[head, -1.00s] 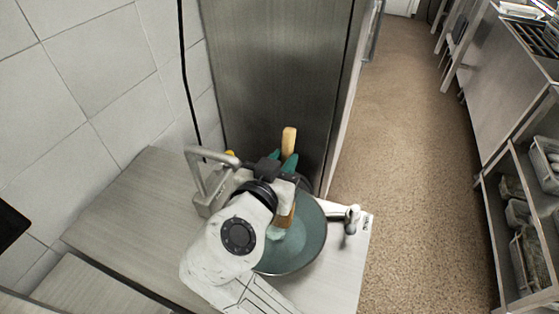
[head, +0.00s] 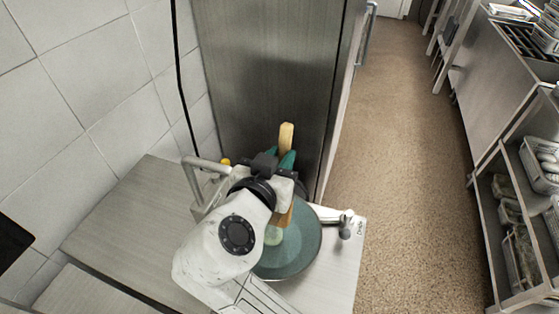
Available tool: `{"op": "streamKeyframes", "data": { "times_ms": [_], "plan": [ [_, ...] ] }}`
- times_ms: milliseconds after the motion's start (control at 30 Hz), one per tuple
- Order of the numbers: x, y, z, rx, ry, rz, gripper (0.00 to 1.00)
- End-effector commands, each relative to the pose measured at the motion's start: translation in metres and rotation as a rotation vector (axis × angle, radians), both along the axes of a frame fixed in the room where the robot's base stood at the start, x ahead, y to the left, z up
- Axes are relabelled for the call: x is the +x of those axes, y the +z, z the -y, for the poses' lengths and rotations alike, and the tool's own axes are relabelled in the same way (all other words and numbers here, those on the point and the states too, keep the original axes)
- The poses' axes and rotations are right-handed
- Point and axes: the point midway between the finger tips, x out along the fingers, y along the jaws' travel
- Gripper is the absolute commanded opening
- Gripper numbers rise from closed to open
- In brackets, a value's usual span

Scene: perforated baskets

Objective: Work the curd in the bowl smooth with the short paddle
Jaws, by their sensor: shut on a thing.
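A teal bowl (head: 302,254) stands on the light board, partly hidden by my arm. Pale curd (head: 273,236) shows inside it, near the lower end of the paddle. The short wooden paddle (head: 286,137) stands nearly upright, its handle rising above my gripper and its lower part reaching down into the bowl. My gripper (head: 286,163), with green fingers, is shut on the paddle above the bowl. How far the paddle tip sinks into the curd is hidden.
A grey metal handle (head: 196,178) stands close left of my gripper. A metal fitting (head: 345,224) lies right of the bowl. A steel cabinet (head: 262,70) rises behind. The counter (head: 125,225) is bare at left. Shelves with baskets (head: 541,165) stand far right, across open floor.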

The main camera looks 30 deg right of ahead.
Motion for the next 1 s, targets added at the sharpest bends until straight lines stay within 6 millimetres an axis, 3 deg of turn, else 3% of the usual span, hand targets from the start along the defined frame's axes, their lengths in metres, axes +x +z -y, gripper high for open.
{"op": "streamKeyframes", "data": {
  "times_ms": [600, 1000],
  "plan": [
    [0.000, 0.047, 0.000, 0.000, 0.000, 0.001, 0.00],
    [0.000, 0.052, 0.000, -0.001, 0.000, 0.001, 0.00]
  ]
}}
